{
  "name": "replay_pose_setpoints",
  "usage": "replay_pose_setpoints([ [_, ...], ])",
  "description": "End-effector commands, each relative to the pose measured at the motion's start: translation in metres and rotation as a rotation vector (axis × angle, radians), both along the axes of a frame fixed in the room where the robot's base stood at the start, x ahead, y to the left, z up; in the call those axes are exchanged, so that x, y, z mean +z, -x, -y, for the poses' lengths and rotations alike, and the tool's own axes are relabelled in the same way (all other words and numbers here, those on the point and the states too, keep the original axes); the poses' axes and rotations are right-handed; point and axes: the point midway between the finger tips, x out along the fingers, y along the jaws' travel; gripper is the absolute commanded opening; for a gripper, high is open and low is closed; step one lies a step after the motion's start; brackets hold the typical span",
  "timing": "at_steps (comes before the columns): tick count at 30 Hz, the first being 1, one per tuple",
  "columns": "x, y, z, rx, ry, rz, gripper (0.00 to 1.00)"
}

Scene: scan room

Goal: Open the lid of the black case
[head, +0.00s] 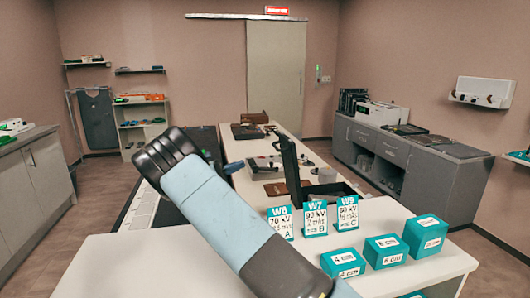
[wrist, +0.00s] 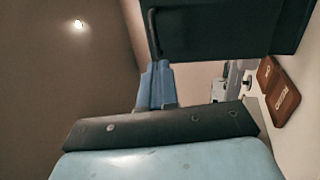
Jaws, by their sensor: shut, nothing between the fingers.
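The black case stands on the long white table in the head view. Its lid (head: 289,160) is raised and stands about upright; the base (head: 338,190) lies to the right of it, partly hidden by the cards. In the wrist view the lid (wrist: 225,28) is a large dark panel at the top, with a handle (wrist: 152,32) along its left edge. My gripper (wrist: 157,68) shows as blue fingers, shut and empty, just below that handle. I cannot tell whether they touch the lid. In the head view my arm mostly hides the gripper.
Cards W6 (head: 280,222), W7 (head: 315,216) and W9 (head: 347,213) and teal boxes (head: 383,251) stand on the near white counter. A brown item (wrist: 280,95) lies on the table beside the lid. Grey cabinets (head: 400,150) line the right wall.

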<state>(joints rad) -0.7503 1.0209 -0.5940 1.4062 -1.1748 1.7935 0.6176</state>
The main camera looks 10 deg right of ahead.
Motion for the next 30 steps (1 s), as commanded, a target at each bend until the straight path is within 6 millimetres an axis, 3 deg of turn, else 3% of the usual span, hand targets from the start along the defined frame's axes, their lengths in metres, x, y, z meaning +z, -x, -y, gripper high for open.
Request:
replay_pose_setpoints([
  [3,-0.004,-0.002,-0.015,0.024,0.033,0.009,0.0],
  [8,0.0,-0.001,-0.014,0.034,0.04,0.013,0.0],
  [30,0.042,0.001,0.09,0.04,0.037,0.012,0.0],
])
